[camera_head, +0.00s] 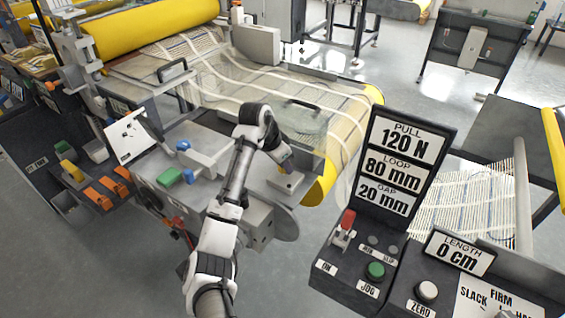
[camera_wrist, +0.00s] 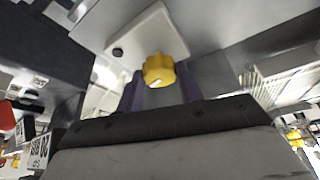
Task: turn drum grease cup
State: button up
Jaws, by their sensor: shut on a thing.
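The drum grease cup looks like a small ribbed yellow cap (camera_wrist: 158,69) with a pale mark on its face, in the upper middle of the wrist view. My gripper (camera_wrist: 160,86) has its dark fingers on both sides of the cap and is shut on it. In the head view, my gripper (camera_head: 287,164) reaches down over a grey block (camera_head: 286,185) beside the yellow-edged drum (camera_head: 320,186). The cap itself is hidden by my gripper there.
A control panel with a sign reading pull 120 N (camera_head: 402,137) stands right of my arm, with a red lever (camera_head: 347,222) and a green button (camera_head: 375,270). Mesh (camera_head: 262,88) runs over the machine behind.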

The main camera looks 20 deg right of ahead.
dwell(0.3)
jog(key=o, duration=1)
jog(key=b+v, duration=0.2)
jog(key=v, duration=0.1)
jog(key=shift+a+f+b, duration=0.1)
jog(key=shift+b, duration=0.25)
jog(key=s+a, duration=0.1)
jog(key=a, duration=0.2)
jog(key=s+a+b, duration=0.1)
jog(key=a, duration=0.3)
jog(key=s+a, duration=0.1)
jog(key=a, duration=0.3)
jog(key=shift+s+a, duration=0.15)
jog(key=shift+s, duration=0.05)
